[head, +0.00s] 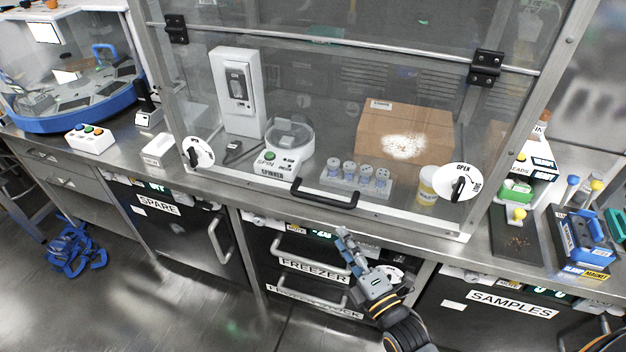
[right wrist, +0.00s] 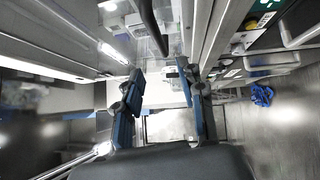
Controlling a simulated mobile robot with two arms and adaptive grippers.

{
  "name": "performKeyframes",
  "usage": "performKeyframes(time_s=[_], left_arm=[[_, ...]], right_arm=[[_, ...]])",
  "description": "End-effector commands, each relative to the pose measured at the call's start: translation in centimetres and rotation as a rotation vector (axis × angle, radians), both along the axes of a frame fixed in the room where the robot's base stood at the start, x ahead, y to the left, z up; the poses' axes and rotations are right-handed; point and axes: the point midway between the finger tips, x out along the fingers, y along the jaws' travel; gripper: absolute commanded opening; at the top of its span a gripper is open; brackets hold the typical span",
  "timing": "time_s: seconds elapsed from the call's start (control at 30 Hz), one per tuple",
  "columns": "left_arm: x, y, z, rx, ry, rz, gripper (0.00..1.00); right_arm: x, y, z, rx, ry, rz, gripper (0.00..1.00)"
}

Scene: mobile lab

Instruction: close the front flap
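The front flap (head: 300,95) is a clear panel hinged at the top of the cabinet. It hangs down over the cabinet front; I cannot tell whether it sits flush. Its black bar handle (head: 325,200) is at the lower edge and also shows at the top of the right wrist view (right wrist: 152,28). Round white latches with black knobs stand at the left (head: 199,153) and right (head: 459,182); the right one is marked OPEN. My right gripper (head: 344,246) is below the handle, apart from it. Its fingers are spread and empty (right wrist: 162,98). My left gripper is out of view.
Behind the flap are a cardboard box (head: 405,132), a spinner (head: 289,140) and a rack of vials (head: 354,180). Drawers with handles, including the freezer (head: 310,272), lie under the bench close to my right gripper. A blue magnet rack (head: 584,240) stands on the right bench.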

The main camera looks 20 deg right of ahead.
Motion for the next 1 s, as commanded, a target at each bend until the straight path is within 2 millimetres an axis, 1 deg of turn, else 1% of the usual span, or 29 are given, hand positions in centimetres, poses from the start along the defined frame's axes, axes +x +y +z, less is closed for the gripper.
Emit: performKeyframes(time_s=[0.17, 0.4, 0.6, 0.7, 0.8, 1.0], left_arm=[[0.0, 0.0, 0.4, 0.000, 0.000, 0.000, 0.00], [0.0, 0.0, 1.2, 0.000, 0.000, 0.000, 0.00], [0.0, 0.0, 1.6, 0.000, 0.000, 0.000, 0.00], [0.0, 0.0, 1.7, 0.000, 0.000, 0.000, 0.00], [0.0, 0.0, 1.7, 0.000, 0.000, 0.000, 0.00], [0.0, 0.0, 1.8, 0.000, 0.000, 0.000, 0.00]], right_arm=[[2.2, 0.4, 0.3, 0.000, -0.003, -0.001, 0.39], [7.3, 1.4, 0.9, 0.002, -0.005, 0.000, 0.39], [11.0, 2.1, 1.2, 0.003, -0.003, -0.001, 0.39], [12.1, 2.4, 1.2, 0.002, -0.002, -0.001, 0.39], [12.9, 2.6, 1.2, 0.002, -0.002, -0.001, 0.39], [13.3, 2.6, 1.2, 0.002, -0.002, -0.001, 0.39]])
